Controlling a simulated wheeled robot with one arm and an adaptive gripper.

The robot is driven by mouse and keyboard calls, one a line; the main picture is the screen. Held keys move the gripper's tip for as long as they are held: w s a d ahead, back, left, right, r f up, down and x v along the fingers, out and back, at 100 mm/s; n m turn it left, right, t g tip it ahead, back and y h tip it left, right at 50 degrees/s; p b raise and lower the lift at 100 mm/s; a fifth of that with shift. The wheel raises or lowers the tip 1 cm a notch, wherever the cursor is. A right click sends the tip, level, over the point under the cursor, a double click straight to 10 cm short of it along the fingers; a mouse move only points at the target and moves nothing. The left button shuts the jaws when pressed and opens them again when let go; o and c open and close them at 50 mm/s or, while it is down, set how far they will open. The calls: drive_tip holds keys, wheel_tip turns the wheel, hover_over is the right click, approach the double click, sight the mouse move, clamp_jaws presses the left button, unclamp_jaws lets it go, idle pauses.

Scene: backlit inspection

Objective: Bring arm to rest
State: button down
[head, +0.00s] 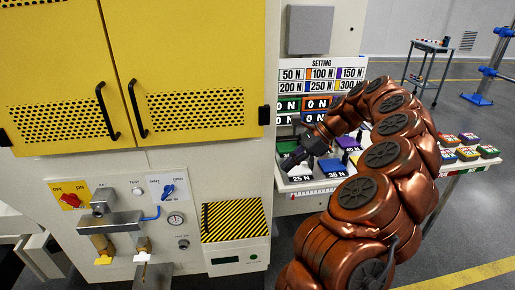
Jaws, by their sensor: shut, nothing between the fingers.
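My copper-coloured arm (358,190) rises from the bottom right of the head view, arches over and bends back toward the left. My gripper (298,158), dark and small in this view, is at the arm's far end, over the front of a tray of coloured blocks. It is shut and holds nothing. Whether its tips touch the tray or a block, I cannot tell. Part of the tray and the label board behind it are hidden by my arm.
A machine with yellow doors (187,75) stands at the left, with knobs, a gauge and a striped cover (233,221) below. Several coloured blocks (468,153) lie on a surface right of my arm. A cart (427,68) stands at the back right.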

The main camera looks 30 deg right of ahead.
drive_tip(key=s+a+r+n+g+h, duration=0.15)
drive_tip(key=s+a+r+n, duration=0.35)
drive_tip(key=a, duration=0.6)
drive_tip(key=s+a+r+n+g+h, duration=0.1)
drive_tip(key=a+r+n+g, duration=0.1)
drive_tip(key=a+n, duration=0.75)
drive_tip(key=s+a+f+n+g+h, duration=0.1)
drive_tip(key=s+a+f+n+h, duration=0.2)
drive_tip(key=s+a, duration=0.55)
drive_tip(key=s+d+f+n+h, duration=0.1)
drive_tip(key=s+d+f+n, duration=0.1)
drive_tip(key=s, duration=0.5)
drive_tip(key=s+d+f+n+h, duration=0.1)
drive_tip(key=s+f+n, duration=0.2)
drive_tip(key=s, duration=0.4)
drive_tip(key=shift+s+d+f+g+p, duration=0.15)
drive_tip(key=shift+d+f+g+p, duration=0.2)
drive_tip(key=shift+f+g+p, duration=0.1)
drive_tip(key=shift+d+h, duration=0.15)
drive_tip(key=shift+h, duration=0.1)
